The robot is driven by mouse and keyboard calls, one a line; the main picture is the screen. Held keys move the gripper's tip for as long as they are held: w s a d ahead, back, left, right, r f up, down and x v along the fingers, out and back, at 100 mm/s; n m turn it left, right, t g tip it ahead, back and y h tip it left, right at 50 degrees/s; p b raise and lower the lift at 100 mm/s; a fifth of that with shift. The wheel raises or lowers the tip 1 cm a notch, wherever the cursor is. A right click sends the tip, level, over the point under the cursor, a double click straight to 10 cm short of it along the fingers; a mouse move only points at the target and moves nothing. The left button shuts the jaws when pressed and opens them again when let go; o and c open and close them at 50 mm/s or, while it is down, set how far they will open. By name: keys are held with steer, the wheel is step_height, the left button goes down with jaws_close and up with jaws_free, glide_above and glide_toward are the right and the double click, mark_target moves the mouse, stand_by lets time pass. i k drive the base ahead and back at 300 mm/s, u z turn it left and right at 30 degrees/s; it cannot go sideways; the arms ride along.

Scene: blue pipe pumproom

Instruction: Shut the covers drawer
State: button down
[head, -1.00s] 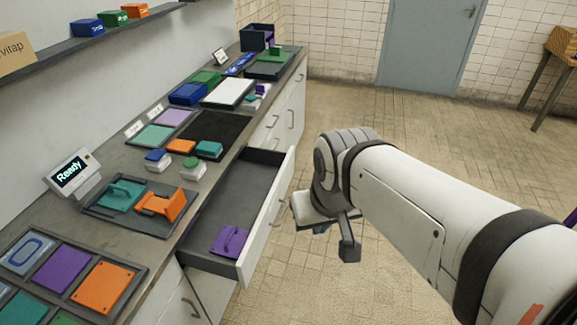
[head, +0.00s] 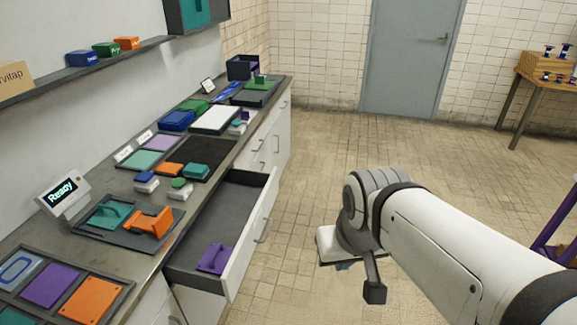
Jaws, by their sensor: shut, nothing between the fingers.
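The covers drawer (head: 237,192) stands pulled out from the counter, with its white front panel (head: 238,262) and grey handle (head: 263,229) facing right. A purple cover (head: 216,257) with a raised handle lies in its near end; the rest of the drawer floor looks bare. My gripper (head: 350,264) is right of the drawer front, apart from it, over the floor. My wrist hides most of the fingers; the part that shows is shut and holds nothing.
On the counter are a tray (head: 88,242) with teal and orange handled parts, a "Ready" display (head: 62,194), small boxes and panels. Tiled floor (head: 300,185) is clear between the drawer and my arm. A wooden table (head: 540,85) stands at far right.

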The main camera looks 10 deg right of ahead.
mark_target(236, 215)
steer(key=z, duration=0.4)
steer(key=i, duration=1.55)
steer(key=u, duration=0.35)
